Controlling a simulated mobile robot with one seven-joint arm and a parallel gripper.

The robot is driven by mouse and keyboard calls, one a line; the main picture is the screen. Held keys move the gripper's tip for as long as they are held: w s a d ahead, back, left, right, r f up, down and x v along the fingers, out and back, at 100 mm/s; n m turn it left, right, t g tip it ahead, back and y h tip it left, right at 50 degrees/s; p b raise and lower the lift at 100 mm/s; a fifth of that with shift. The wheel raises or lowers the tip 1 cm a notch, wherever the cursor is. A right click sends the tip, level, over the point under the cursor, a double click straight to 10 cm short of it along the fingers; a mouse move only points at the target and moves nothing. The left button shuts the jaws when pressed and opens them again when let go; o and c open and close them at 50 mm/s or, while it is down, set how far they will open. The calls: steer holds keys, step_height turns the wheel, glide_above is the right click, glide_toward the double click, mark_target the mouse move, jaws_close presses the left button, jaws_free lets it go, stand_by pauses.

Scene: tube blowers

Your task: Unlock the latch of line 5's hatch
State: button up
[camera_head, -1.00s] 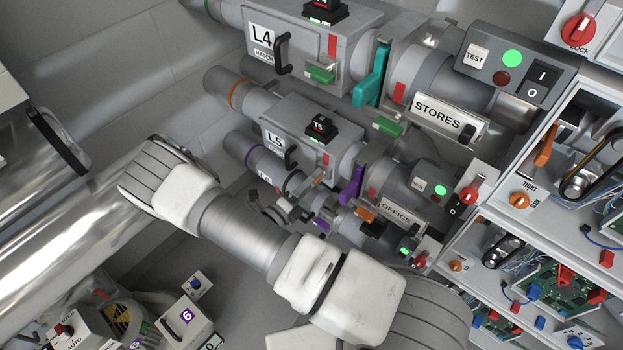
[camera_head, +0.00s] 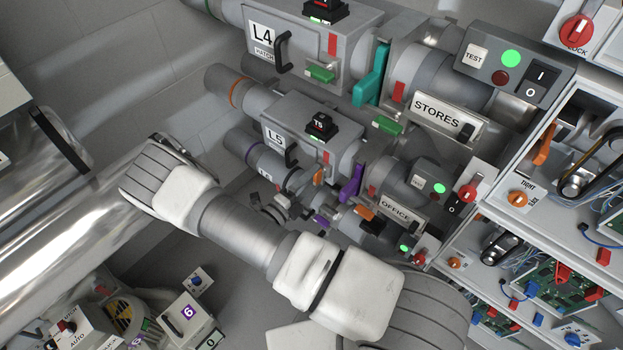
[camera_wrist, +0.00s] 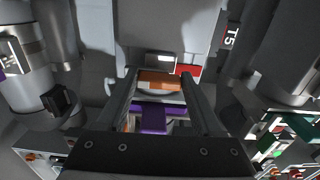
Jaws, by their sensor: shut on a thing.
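Line 5's hatch is the grey box marked L5 (camera_head: 275,136) with a black handle (camera_head: 291,156), in the middle of the head view. Its orange latch (camera_head: 318,176) is at the lower right of the box's front and looks upright. My gripper (camera_head: 303,190) is at this latch, small and partly hidden among the pipes. In the wrist view the orange latch (camera_wrist: 158,80) lies between the tips of my two fingers (camera_wrist: 160,92), and the gripper is shut on it. A red mark (camera_wrist: 188,70) on the hatch shows beside the latch.
Line 4's hatch (camera_head: 300,45), with a green latch (camera_head: 320,74) lying flat, is above. A purple lever (camera_head: 352,183) stands close to the right. Shelves with circuit boards (camera_head: 550,275) fill the right side.

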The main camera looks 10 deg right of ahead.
steer(key=o, duration=1.4)
steer(key=shift+c, duration=0.2)
steer(key=shift+a, duration=0.15)
steer(key=p+v, duration=0.1)
steer(key=v, duration=1.6)
steer(key=shift+s, duration=0.15)
